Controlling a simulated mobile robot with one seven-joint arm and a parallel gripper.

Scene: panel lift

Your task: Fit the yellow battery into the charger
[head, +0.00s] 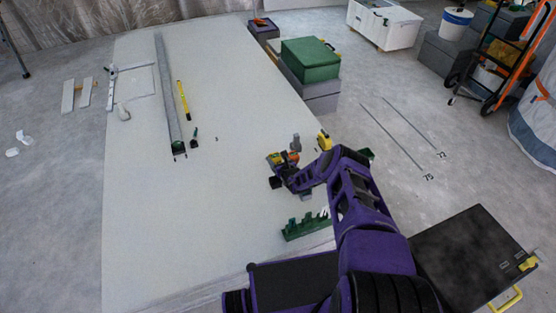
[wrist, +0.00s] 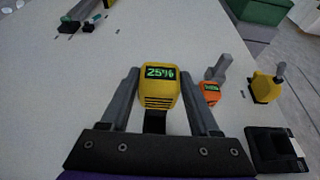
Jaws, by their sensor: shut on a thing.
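My gripper (wrist: 160,100) is shut on the yellow battery (wrist: 160,85), which sits between the two grey fingers with its display reading 25%. In the head view my gripper (head: 279,164) is over the large pale panel, with the yellow battery (head: 274,157) at its tip. A black unit with a slot (wrist: 275,150), which looks like the charger, lies at the right of the wrist view, apart from the battery.
An orange battery-like block (wrist: 210,92) with a grey piece stands close right of my gripper. A yellow object (wrist: 265,88) stands further right. A green toothed rack (head: 305,225) is nearer. Green and grey boxes (head: 310,62) stand beyond.

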